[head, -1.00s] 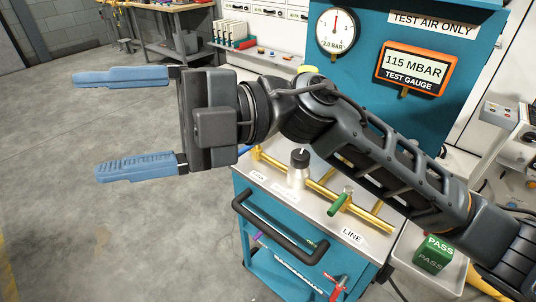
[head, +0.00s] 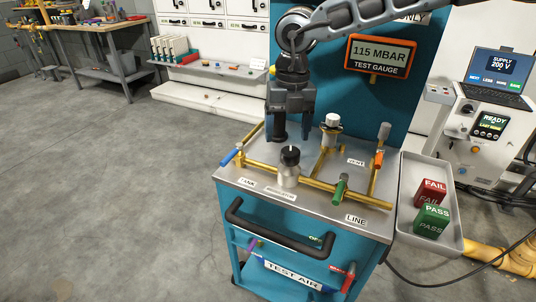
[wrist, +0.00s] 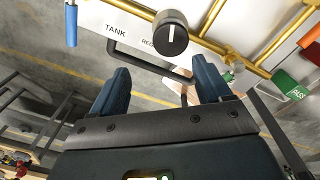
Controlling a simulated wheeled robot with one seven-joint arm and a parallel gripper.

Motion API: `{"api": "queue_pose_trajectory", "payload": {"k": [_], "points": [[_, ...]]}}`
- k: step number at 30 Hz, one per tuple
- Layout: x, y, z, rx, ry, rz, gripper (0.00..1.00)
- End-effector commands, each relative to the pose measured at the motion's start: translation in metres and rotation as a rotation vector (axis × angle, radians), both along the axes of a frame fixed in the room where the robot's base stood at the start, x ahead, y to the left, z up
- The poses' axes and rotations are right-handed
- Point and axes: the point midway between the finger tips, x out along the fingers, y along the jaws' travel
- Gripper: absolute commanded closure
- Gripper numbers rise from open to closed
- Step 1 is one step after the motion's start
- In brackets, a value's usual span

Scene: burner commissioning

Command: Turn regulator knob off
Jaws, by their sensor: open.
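The regulator has a black knob (head: 290,154) on a silver body (head: 289,174) at the front of the cart's top, on the brass pipe. In the wrist view the black knob (wrist: 171,31) shows from above with a white pointer line, beyond the fingertips and apart from them. My gripper (head: 291,137) points down over the cart top, just above and behind the knob in the head view. Its two blue fingers (wrist: 162,80) are spread with nothing between them. The REGULATOR label is partly hidden in the wrist view.
A blue-handled valve (head: 232,154), a green valve handle (head: 341,189) and an orange one (head: 378,160) flank the regulator. A white-topped fitting (head: 332,122) stands behind. A tray (head: 405,210) holds red FAIL and green PASS blocks. The floor at left is clear.

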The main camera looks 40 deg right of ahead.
Motion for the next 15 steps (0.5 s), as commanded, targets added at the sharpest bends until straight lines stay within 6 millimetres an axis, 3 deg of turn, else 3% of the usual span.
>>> {"api": "queue_pose_trajectory", "payload": {"k": [1,4,8,15], "points": [[-0.002,-0.013,0.002,-0.03,0.003,-0.015,0.23],[-0.004,-0.024,0.002,-0.057,0.007,-0.03,0.23],[-0.004,-0.025,-0.009,-0.057,0.007,-0.031,0.23],[-0.004,-0.024,-0.046,-0.055,0.008,-0.029,0.23]]}}
